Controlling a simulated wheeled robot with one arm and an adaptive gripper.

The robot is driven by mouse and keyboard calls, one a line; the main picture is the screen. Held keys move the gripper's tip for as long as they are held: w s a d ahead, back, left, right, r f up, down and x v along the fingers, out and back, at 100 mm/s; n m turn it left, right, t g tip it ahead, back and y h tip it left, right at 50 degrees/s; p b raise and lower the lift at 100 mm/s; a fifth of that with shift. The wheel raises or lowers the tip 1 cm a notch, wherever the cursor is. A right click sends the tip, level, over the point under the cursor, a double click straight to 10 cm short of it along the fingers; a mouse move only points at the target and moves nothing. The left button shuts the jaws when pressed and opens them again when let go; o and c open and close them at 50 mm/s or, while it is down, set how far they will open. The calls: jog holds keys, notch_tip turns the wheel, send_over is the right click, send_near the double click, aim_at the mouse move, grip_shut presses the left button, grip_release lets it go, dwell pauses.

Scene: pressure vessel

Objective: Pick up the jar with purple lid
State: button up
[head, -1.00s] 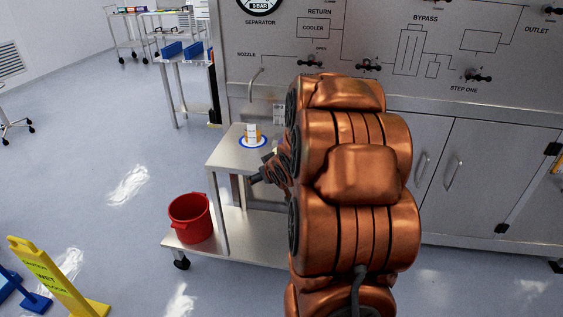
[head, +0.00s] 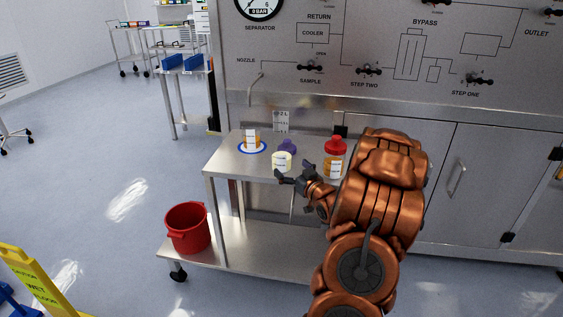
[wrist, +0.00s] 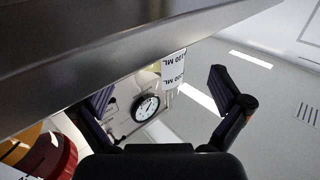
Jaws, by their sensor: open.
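A small purple lid (head: 288,146) shows on the metal cart, behind a pale yellow jar (head: 282,161); I cannot tell what is under it. A jar with a red lid (head: 335,146) stands to the right, and its red lid also shows at the lower left of the wrist view (wrist: 62,160). My gripper (head: 293,175) is open and empty at the cart's front edge, in front of the pale jar. In the wrist view my gripper's fingers (wrist: 160,82) are spread, with a container marked 100 ML (wrist: 173,70) beyond them. No purple lid is clear there.
A graduated container (head: 282,121) stands at the back. A red bucket (head: 188,227) is on the lower shelf. The control panel (head: 400,60) rises behind.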

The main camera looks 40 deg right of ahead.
aim_at(282, 157)
jog(key=shift+p+x, duration=0.4)
jog(key=shift+x, duration=2.8)
jog(key=shift+d+r, duration=0.1)
jog(key=shift+r, duration=0.05)
jog(key=c, duration=1.3)
jog(key=shift+o, duration=0.2)
jog(key=shift+r, duration=0.1)
